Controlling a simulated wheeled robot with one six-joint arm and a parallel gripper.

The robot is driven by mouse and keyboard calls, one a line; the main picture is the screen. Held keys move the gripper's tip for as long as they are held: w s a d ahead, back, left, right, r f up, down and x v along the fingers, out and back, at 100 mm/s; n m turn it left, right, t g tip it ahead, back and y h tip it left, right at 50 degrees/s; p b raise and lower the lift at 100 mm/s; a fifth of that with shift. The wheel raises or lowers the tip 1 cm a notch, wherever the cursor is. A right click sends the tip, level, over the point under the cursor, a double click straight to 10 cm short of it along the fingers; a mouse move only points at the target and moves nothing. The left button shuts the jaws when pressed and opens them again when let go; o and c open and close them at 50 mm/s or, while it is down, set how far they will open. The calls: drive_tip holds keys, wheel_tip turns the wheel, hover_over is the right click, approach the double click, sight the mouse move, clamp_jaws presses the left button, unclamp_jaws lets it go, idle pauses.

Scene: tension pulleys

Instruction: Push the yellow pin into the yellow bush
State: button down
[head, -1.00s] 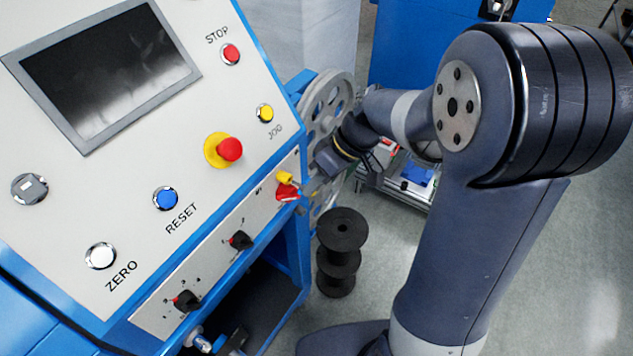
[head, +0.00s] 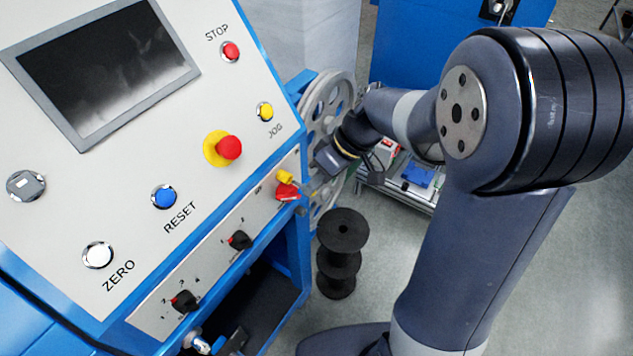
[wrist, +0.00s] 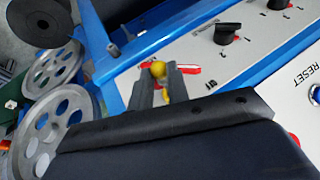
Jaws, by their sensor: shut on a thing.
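My gripper (wrist: 160,82) is shut on a small yellow piece, which I take to be the yellow pin (wrist: 166,94); it shows between the two dark fingers in the wrist view. A round yellow end (wrist: 158,69) shows at the fingertips; I cannot tell whether it belongs to the pin or the bush. In the head view, my gripper (head: 312,189) reaches to the panel's far right end. A yellow piece (head: 284,176) is there beside a red handle (head: 287,191). The handle also shows behind the fingers in the wrist view (wrist: 190,70). I cannot make out the yellow bush separately.
The sloped console (head: 140,200) carries buttons, a red mushroom knob (head: 229,147) and black rotary switches (head: 239,240). Grey spoked wheels (head: 325,105) stand close to my gripper. Black spools (head: 343,230) stand on the floor below.

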drive_tip(key=shift+a, duration=0.1)
idle(0.3)
drive_tip(key=shift+w+a, duration=0.9)
drive_tip(key=shift+a, duration=0.2)
drive_tip(key=shift+w+a+b, duration=0.15)
drive_tip(key=shift+a+b, duration=0.1)
drive_tip(key=shift+b, duration=0.1)
drive_tip(key=shift+w+a+r, duration=0.1)
drive_tip(key=shift+w, duration=0.05)
idle(0.7)
drive_tip(key=c, duration=1.5)
unclamp_jaws()
drive_tip(key=shift+a, duration=0.1)
drive_tip(key=shift+c, duration=0.2)
drive_tip(key=o, duration=0.5)
wheel_tip(320, 180, up, 8)
drive_tip(key=w+d+p, duration=0.2)
drive_tip(key=p, duration=0.3)
drive_tip(key=shift+w+d+p, duration=0.2)
drive_tip(key=shift+w+p, duration=0.15)
